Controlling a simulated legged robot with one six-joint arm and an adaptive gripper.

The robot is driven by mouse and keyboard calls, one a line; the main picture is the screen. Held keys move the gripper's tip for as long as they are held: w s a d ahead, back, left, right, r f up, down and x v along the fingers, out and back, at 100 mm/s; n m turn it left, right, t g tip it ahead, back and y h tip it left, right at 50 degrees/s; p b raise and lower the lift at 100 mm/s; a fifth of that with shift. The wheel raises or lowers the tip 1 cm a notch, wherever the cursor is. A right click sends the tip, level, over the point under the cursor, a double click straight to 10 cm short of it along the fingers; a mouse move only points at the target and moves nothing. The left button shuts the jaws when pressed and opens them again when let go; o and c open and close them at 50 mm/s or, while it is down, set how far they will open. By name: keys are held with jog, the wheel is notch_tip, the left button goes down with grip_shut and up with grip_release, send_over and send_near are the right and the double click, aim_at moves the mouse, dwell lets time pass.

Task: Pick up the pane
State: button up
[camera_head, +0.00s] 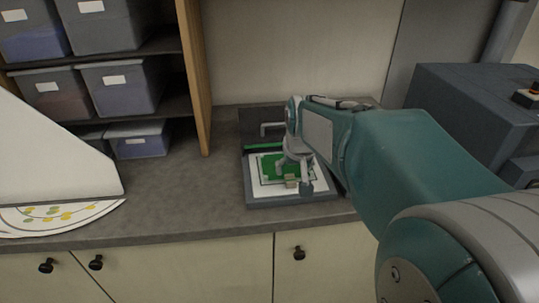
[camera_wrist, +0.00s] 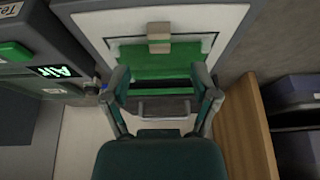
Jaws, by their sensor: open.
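The pane (camera_head: 271,166) shows as a flat green sheet lying on the white bed of a dark grey station (camera_head: 262,203). The pane also shows in the wrist view (camera_wrist: 182,50). A small tan block (camera_wrist: 159,37) sits over its middle. My gripper (camera_head: 296,174) is above the pane, pointing down, and partly hides it in the head view. In the wrist view my gripper (camera_wrist: 161,82) is open, its two fingers spread apart with nothing between them. I cannot tell the exact height between fingertips and pane.
A shelf of grey bins (camera_head: 122,88) with a wooden side (camera_head: 196,75) stands left on the grey counter (camera_head: 180,190). A white panel and a painted round piece (camera_head: 60,215) lie front left. A dark machine (camera_head: 460,105) is at right. The wrist view shows a lit display (camera_wrist: 55,71).

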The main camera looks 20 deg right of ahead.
aim_at(290, 178)
jog(key=x, duration=0.6)
jog(key=shift+w+d+r, duration=0.1)
jog(key=shift+w, duration=0.1)
jog(key=shift+c, duration=0.3)
grip_shut()
